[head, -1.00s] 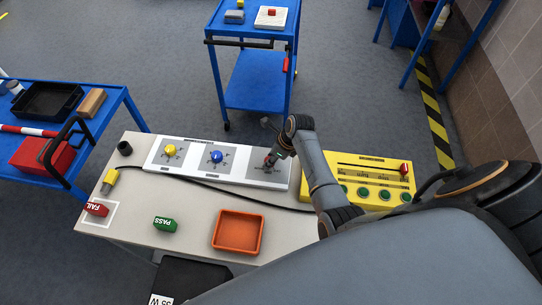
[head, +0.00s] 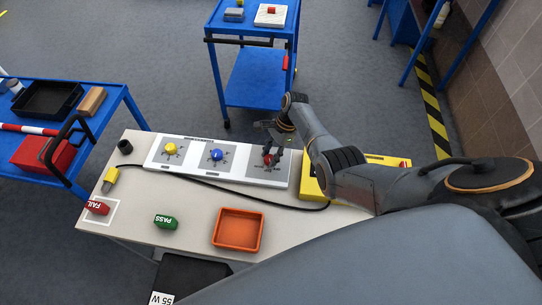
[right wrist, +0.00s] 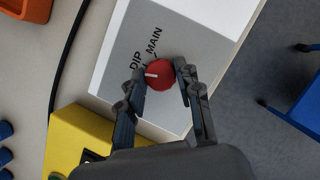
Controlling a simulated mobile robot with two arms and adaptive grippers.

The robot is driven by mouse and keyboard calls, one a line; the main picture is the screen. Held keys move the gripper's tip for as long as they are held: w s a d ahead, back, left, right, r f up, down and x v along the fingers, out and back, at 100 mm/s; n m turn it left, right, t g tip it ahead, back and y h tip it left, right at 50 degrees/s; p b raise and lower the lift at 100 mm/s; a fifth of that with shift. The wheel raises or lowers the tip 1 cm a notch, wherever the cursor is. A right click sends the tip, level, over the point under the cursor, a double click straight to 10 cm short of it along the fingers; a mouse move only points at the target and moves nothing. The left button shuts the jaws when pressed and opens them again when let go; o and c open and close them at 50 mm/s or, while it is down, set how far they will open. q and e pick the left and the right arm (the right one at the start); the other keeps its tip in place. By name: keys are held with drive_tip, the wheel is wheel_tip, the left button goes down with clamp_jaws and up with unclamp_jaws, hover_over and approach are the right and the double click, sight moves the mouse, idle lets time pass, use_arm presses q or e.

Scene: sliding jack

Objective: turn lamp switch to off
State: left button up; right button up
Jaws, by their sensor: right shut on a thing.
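A red knob (head: 267,159) sits on the right grey plate of the long white switch panel (head: 240,179), at the back of the table. In the right wrist view the red knob (right wrist: 160,74) has a white pointer mark on its left side. The words "DIP" and "MAIN" are printed beside it, and part of the plate is hidden by my fingers. My right gripper (right wrist: 160,76) has one finger on each side of the knob and is shut on it. My left gripper is not in view.
A yellow knob (head: 171,149) and a blue knob (head: 216,155) sit left on the same panel. A yellow box (head: 311,187) stands right, partly behind my arm. A black cable (head: 225,190), an orange tray (head: 238,230) and a green PASS block (head: 165,221) are in front.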

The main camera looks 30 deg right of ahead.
drive_tip(key=n+g+b, duration=0.1)
drive_tip(key=n, duration=0.1)
drive_tip(key=n+b, duration=0.1)
drive_tip(key=n, duration=0.2)
drive_tip(key=shift+f+g+h, duration=0.15)
drive_tip(key=shift+g+h, duration=0.25)
drive_tip(key=shift+w+n+b, duration=0.1)
drive_tip(key=shift+n+b, duration=0.2)
drive_tip(key=shift+b, duration=0.05)
drive_tip(key=o, duration=1.1)
drive_tip(key=shift+o, duration=0.2)
drive_tip(key=shift+r, duration=0.2)
drive_tip(key=v, duration=1.1)
drive_tip(key=shift+w+d+r, duration=0.15)
drive_tip(key=shift+r, duration=0.2)
drive_tip(key=shift+f, duration=0.1)
